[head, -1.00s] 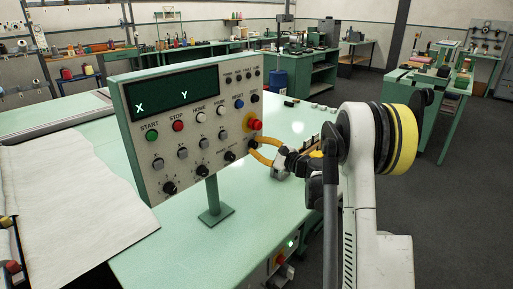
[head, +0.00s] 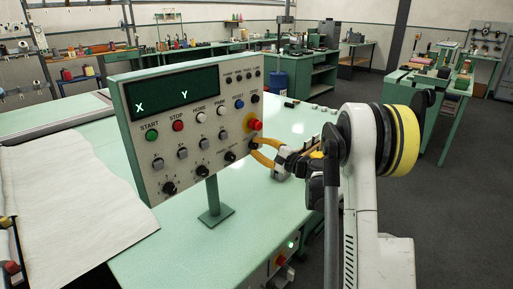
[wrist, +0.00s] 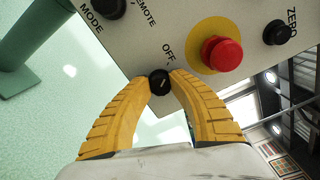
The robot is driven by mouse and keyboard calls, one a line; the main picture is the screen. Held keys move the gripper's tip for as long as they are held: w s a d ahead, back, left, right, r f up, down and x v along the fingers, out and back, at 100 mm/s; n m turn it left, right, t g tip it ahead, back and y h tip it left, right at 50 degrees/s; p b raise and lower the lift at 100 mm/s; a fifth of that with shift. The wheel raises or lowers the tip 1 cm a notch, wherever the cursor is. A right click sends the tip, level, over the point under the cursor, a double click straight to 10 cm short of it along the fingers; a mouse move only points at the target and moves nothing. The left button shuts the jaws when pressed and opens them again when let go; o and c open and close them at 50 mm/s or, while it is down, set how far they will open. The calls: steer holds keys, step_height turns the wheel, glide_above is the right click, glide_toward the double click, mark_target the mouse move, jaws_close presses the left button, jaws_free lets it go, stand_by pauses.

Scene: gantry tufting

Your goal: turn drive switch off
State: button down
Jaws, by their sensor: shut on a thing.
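The control panel (head: 180,120) stands on a post above the pale green table, with a dark display reading X and Y. The drive switch (wrist: 160,82) is a small black knob near the panel's edge, beside the word OFF in the wrist view. My gripper (head: 255,147) is at the panel's lower right corner in the head view. In the wrist view its yellow ribbed fingers (wrist: 160,85) are closed on the black knob, one on each side. The knob's pointer mark is small, and its setting is hard to read.
A red emergency button (wrist: 221,53) on a yellow disc sits close to my right finger. The ZERO button (wrist: 277,32) is farther right, and the MODE knob (wrist: 107,8) is at upper left. White fabric (head: 75,200) covers the table's left side.

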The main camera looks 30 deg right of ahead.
steer(key=c, duration=1.1)
jaws_free()
steer(key=shift+w, duration=0.1)
steer(key=shift+c, duration=0.2)
steer(key=v, duration=1.2)
steer(key=shift+r, duration=0.1)
